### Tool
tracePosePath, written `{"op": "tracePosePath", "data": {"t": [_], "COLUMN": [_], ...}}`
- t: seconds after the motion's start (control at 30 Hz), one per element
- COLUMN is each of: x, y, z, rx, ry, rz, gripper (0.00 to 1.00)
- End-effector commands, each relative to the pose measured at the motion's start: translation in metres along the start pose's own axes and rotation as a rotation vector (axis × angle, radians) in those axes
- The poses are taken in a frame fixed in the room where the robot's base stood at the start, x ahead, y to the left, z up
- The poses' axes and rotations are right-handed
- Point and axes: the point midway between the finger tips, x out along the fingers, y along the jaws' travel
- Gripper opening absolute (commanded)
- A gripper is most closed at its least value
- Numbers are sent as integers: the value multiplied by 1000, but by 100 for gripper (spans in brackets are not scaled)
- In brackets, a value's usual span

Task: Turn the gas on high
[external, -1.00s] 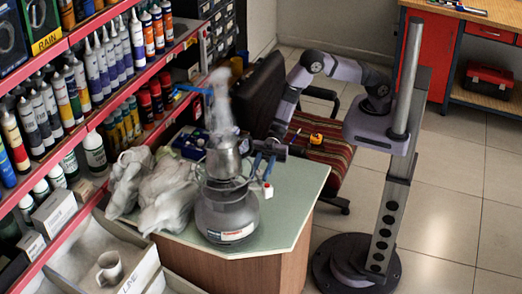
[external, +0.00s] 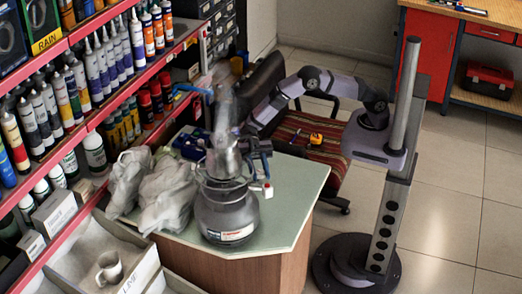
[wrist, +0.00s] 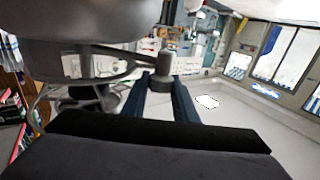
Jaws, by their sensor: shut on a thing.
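A grey gas cylinder (external: 226,212) stands on the green-topped table, with a burner and a metal pot (external: 223,160) on it. Pale steam rises above the pot. My gripper (external: 262,166) is at the right side of the burner in the external view. In the wrist view, the blue fingers of my gripper (wrist: 160,86) are shut on a small dark grey knob (wrist: 162,72). The knob is on the burner below the large dark round body. The external view does not clearly show the knob or which way it is turned.
Crumpled pale bags (external: 165,190) lie left of the cylinder. A small white and red piece (external: 267,190) is at its right. Shelves of tubes and cans (external: 75,90) stand left. A chair (external: 305,135) is behind the table (external: 285,222), whose front right is clear.

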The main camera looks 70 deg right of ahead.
Motion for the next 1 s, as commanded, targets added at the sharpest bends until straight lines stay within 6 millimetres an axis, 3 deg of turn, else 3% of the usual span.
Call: {"op": "tracePosePath", "data": {"t": [0.03,0.5,1.0], "x": [0,0,0], "y": [1,0,-1], "z": [6,4,0], "rx": [-5,-1,2], "ry": [-1,0,3], "rz": [-31,-237,-296], "gripper": [4,4,3]}}
